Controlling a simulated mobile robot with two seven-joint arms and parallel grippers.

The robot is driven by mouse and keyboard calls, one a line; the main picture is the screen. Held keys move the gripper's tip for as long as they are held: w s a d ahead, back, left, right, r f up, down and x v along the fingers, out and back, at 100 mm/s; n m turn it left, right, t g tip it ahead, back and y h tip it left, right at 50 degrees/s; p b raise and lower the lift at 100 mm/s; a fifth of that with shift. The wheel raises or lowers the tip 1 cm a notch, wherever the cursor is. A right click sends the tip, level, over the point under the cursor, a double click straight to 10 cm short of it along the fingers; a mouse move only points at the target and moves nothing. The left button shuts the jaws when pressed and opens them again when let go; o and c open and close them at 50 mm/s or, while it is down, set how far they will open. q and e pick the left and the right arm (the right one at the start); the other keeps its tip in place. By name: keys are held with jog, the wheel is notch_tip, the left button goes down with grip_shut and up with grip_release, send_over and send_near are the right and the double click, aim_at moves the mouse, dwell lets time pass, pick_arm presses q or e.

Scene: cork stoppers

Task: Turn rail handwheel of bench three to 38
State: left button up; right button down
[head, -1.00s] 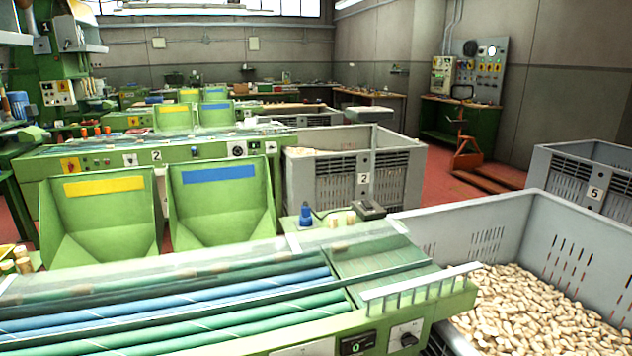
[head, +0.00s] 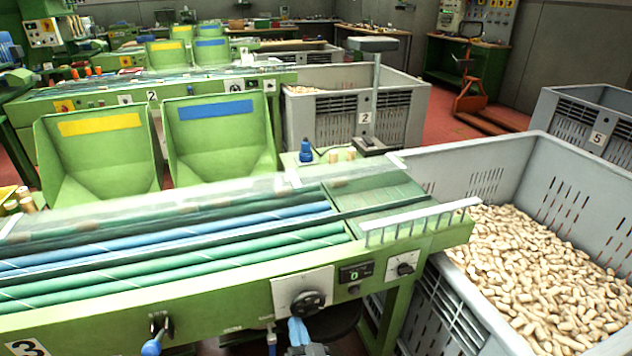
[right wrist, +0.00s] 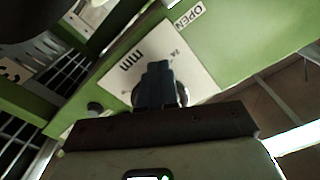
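Bench three (head: 220,305) is green and fills the lower left of the head view, with a "3" plate at its corner. Its dark handwheel (head: 308,302) sits on a white plate on the front face. The plate (right wrist: 190,65) also shows in the right wrist view, with "mm" on it and part of the handwheel (right wrist: 184,95) behind my fingers. A small display (head: 356,272) beside it appears to read 0. My right gripper (head: 297,325) has its blue fingers together just below the handwheel; they (right wrist: 160,82) hide much of it. Contact cannot be told.
A selector knob (head: 404,268) is right of the display. A grey crate (head: 455,315) of corks stands close on the right. Two green hoppers (head: 220,140) stand behind the bench.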

jog(key=v, duration=0.6)
jog(key=shift+a+f+b, duration=0.25)
jog(key=shift+f+b, duration=0.15)
jog(key=shift+b, duration=0.05)
jog(key=shift+s, duration=0.15)
